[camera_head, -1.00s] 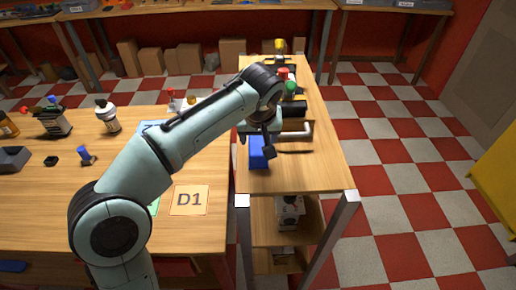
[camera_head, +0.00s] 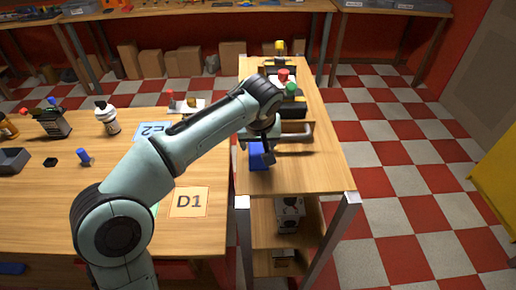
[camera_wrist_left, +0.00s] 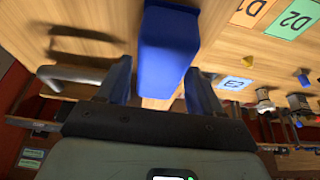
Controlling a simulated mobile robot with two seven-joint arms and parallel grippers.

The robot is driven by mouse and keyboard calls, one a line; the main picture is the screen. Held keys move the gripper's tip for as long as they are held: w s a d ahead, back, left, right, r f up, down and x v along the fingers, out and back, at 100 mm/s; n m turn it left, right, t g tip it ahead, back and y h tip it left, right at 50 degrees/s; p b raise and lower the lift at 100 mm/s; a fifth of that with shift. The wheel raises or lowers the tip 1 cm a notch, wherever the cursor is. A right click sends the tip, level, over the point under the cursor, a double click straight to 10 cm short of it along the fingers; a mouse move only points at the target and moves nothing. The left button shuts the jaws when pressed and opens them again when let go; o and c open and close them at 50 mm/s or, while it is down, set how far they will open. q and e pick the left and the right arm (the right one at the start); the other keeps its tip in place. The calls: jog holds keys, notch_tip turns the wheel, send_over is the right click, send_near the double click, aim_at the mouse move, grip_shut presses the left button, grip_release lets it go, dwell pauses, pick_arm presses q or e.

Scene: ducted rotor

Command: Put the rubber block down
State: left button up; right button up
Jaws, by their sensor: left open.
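The blue block (camera_head: 257,157), which I take to be the rubber block, is at the near end of the narrow wooden table (camera_head: 305,177) on the right. In the left wrist view the block (camera_wrist_left: 168,45) reaches from the top edge down between my fingers. My left gripper (camera_head: 266,150) is over the block, partly hidden by its own wrist. In the left wrist view its two dark blue fingers (camera_wrist_left: 158,85) stand apart, one on each side of the block's near end. The exact contact between block and tabletop is hard to see. My right gripper is not in view.
Just beyond the block are a grey handle-like part (camera_wrist_left: 75,75), dark boxes, a green-capped item (camera_head: 291,89) and a red-capped item (camera_head: 284,75). The left table (camera_head: 120,180) carries the D1 card (camera_head: 189,201) and E2 card (camera_head: 151,129). The narrow table's near right corner is bare.

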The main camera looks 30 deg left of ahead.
pick_arm(q)
jog(key=c, duration=0.9)
jog(key=shift+r, duration=0.1)
